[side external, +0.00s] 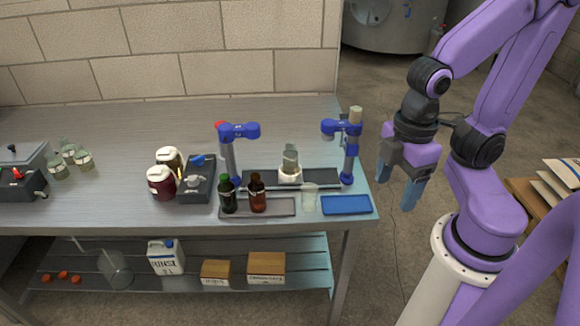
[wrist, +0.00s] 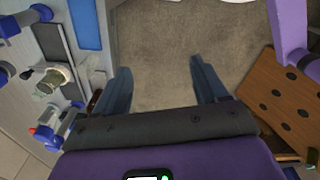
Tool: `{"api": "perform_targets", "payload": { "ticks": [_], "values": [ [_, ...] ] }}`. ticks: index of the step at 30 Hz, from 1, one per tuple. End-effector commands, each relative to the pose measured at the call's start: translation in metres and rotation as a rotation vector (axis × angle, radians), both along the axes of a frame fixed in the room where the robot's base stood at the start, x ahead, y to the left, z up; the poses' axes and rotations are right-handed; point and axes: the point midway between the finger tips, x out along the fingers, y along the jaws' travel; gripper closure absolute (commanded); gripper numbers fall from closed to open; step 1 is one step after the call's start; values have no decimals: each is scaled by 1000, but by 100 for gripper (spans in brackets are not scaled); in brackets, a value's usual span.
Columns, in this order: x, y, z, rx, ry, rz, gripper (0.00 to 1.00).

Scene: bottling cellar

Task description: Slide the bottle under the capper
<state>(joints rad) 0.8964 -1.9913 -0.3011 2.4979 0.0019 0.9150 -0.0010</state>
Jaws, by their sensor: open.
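A clear grey-green bottle (side external: 290,158) stands upright in a white holder (side external: 290,175) on a dark track (side external: 325,177). The track runs between two grey posts with blue heads. The left head (side external: 239,131) carries a red part; the right head (side external: 342,128) has a pale cylinder on top. I cannot tell which post is the capper. The bottle (wrist: 47,84) is under neither head. My gripper (side external: 397,190) is open and empty, pointing down beyond the bench's right edge. In the wrist view its fingers (wrist: 163,88) frame only floor, with the bottle to their left.
A green bottle (side external: 228,196) and a brown bottle (side external: 258,194) stand at a grey tray (side external: 284,208) in front of the track. A clear cup (side external: 310,199) and a blue tray (side external: 346,205) are to their right. Jars (side external: 161,184) and a dark box (side external: 197,185) stand left.

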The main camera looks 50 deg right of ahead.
Motion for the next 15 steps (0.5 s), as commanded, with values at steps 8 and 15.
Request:
{"api": "perform_targets", "payload": {
  "ticks": [8, 15],
  "values": [
    [63, 26, 16, -5, 6, -132, 49],
    [162, 31, 27, -8, 16, -302, 49]
  ]
}}
